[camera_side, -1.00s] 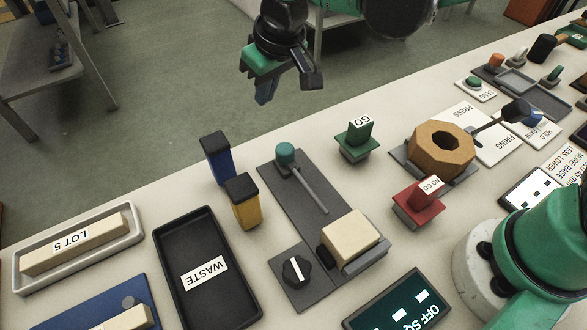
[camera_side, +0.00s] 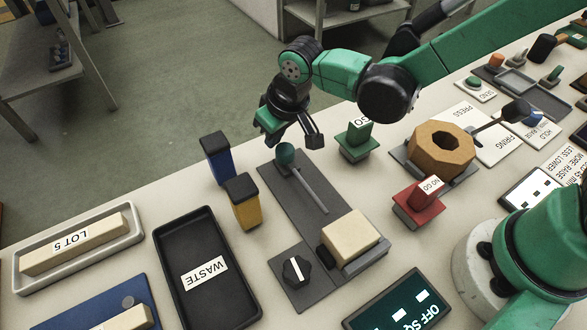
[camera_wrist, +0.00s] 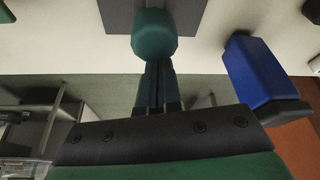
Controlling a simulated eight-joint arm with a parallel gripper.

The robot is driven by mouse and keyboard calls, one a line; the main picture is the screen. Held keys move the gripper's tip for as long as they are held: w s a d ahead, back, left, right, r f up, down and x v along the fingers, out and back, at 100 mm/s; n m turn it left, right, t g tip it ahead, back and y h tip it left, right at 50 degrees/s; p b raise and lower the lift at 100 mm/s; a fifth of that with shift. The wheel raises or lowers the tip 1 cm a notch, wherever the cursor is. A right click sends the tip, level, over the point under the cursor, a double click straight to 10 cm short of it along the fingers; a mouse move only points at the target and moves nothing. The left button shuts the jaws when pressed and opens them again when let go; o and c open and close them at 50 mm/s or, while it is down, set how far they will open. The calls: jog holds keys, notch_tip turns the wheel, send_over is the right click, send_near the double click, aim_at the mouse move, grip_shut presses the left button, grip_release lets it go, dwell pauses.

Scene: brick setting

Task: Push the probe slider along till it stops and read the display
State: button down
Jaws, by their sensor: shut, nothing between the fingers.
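The probe slider has a teal round knob (camera_side: 287,153) at the far end of a slot (camera_side: 310,191) in a dark grey plate (camera_side: 287,205). A cream brick (camera_side: 350,237) sits at the near end of that plate. The display (camera_side: 403,308) is dark with light marks and the text "OFF SQ", partly cut off by the frame. My gripper (camera_side: 277,146) is shut and empty, low behind the knob. In the wrist view the knob (camera_wrist: 154,36) is right in front of my closed fingers (camera_wrist: 157,88); I cannot tell whether they touch.
A blue post (camera_side: 217,158) and a yellow post (camera_side: 242,202) stand left of the plate. A green GO block (camera_side: 358,140) and a red NO GO block (camera_side: 418,203) stand to the right. A black dial (camera_side: 296,270) and a WASTE tray (camera_side: 207,270) are nearby.

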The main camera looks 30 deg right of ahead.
aim_at(287, 174)
jog(key=shift+s, duration=0.15)
jog(key=s, duration=0.6)
dwell(0.3)
jog(key=shift+t+y, duration=0.3)
jog(key=shift+t, duration=0.3)
jog(key=w, duration=0.2)
jog(key=w+a, duration=0.2)
jog(key=w, duration=0.1)
jog(key=shift+w+r, duration=0.3)
jog(key=shift+r, duration=0.05)
jog(key=w+a+v, duration=0.1)
jog(key=v, duration=0.8)
jog(key=shift+d+r, duration=0.35)
jog(key=shift+r, duration=0.4)
jog(key=shift+s+d, duration=0.1)
